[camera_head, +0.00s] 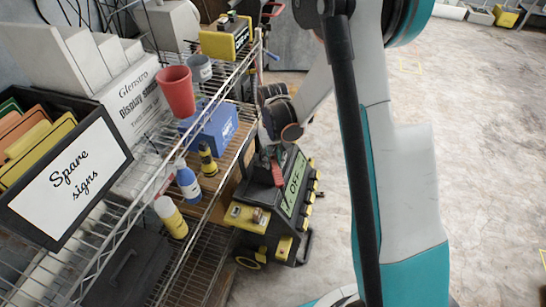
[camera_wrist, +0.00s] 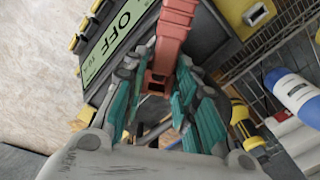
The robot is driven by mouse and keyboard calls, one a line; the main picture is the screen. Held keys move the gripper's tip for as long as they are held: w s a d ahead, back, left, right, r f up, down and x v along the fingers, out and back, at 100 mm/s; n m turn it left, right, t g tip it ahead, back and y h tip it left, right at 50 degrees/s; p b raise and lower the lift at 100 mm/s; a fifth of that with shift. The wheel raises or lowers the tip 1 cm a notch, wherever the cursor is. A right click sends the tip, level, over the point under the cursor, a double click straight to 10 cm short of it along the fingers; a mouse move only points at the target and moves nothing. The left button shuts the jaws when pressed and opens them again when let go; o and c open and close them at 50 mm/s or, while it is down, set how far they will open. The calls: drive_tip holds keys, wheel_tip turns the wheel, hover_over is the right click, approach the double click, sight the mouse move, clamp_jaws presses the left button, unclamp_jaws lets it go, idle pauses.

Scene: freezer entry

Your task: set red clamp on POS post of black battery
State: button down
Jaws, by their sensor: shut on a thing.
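The red clamp (camera_wrist: 172,35) is between the teal-padded fingers of my gripper (camera_wrist: 158,85), which is shut on it. In the head view the red clamp (camera_head: 277,172) shows below my gripper (camera_head: 270,153), over a black case with a green OFF label (camera_head: 293,184). The clamp's far end runs out of the top of the wrist view. I cannot tell whether it touches anything there. No POS marking is readable, and I cannot tell which black body is the battery.
A yellow block with metal fittings (camera_head: 246,217) sits on the front of the black unit. A wire shelf (camera_head: 185,262) with bottles, a red cup (camera_head: 177,92) and a blue box (camera_head: 212,132) stands close at left. Open floor (camera_head: 480,150) lies to the right.

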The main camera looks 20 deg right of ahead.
drive_tip(key=shift+f, duration=0.6)
drive_tip(key=c, duration=1.2)
unclamp_jaws()
wheel_tip(320, 180, up, 12)
drive_tip(key=s+r+t, duration=0.3)
drive_tip(key=s+r, duration=0.7)
drive_tip(key=r, duration=0.3)
drive_tip(key=s+r+n+t, duration=0.1)
drive_tip(key=s+t, duration=0.3)
drive_tip(key=s, duration=0.8)
drive_tip(key=shift+s+a+r, duration=0.2)
drive_tip(key=shift+s+r, duration=0.2)
drive_tip(key=shift+r, duration=0.3)
